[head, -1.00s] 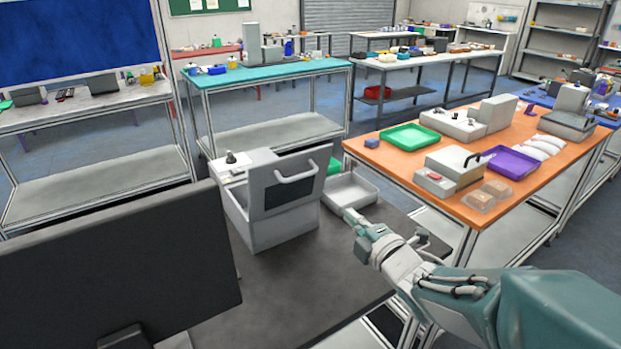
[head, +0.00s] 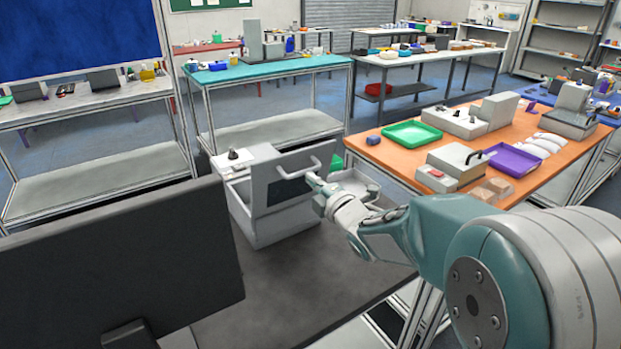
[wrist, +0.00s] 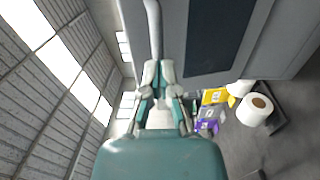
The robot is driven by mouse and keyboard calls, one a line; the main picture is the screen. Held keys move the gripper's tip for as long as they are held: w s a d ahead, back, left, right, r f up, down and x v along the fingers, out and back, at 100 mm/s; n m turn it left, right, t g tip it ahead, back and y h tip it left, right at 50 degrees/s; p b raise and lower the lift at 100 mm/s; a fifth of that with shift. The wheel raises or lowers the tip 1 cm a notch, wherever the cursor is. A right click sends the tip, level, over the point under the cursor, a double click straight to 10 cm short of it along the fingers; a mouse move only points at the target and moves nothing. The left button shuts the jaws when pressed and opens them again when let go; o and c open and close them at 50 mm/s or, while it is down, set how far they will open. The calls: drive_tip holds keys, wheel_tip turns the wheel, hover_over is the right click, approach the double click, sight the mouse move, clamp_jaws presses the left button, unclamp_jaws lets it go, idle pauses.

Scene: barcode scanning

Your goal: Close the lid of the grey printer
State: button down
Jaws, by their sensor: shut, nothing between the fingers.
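The grey printer (head: 262,232) stands on the dark table. Its lid (head: 262,188) is raised, with a dark window and a light grey handle (head: 299,173) on the face toward me. My gripper (head: 312,177) is at the right end of the handle, in front of the lid. In the wrist view my shut gripper (wrist: 157,68) has its fingertips by the lower end of the handle (wrist: 153,28), with the lid (wrist: 275,38) to the right. Nothing shows between the fingers. I cannot tell whether they touch the handle or lid.
A dark monitor (head: 110,265) fills the lower left. A grey tray (head: 352,183) lies right of the printer, partly behind my arm. The orange table (head: 405,167) at right holds a green tray (head: 412,134) and other devices. The dark table front (head: 290,285) is clear.

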drive_tip(key=shift+w+a, duration=0.2)
drive_tip(key=shift+w, duration=0.2)
drive_tip(key=shift+w+a+r, duration=0.1)
drive_tip(key=shift+r, duration=0.05)
